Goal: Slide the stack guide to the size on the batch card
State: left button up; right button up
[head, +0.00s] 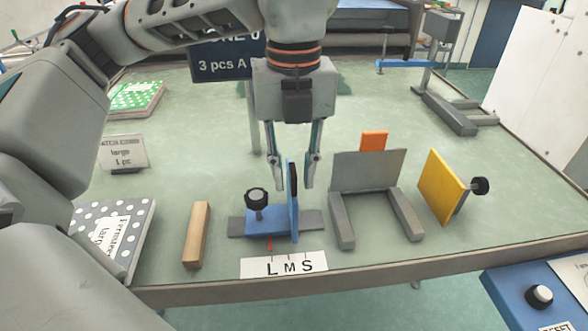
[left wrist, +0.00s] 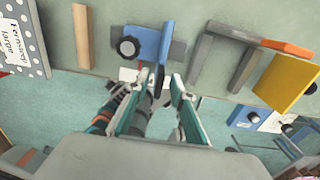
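The stack guide (head: 265,221) is a blue slider with a black knob (head: 256,197) and an upright blue plate, on a grey rail (head: 311,219). Its red pointer (head: 269,243) stands at about the L of the white L M S scale (head: 284,265). A gap shows at the right finger; contact at the left finger is unclear. The left wrist view also shows the blue plate (left wrist: 164,48) between the fingers. My right gripper is out of view.
A wooden block (head: 197,235) and a dotted fabric stack (head: 135,225) lie left of the guide. A grey bracket (head: 367,172) with an orange piece (head: 374,141) and a yellow plate (head: 442,186) stand to the right. The table's front edge is close.

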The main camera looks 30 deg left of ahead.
pick_arm(q)
jog(key=shift+r, duration=0.1)
notch_tip(320, 180, up, 12)
dwell(0.7)
dwell(0.4)
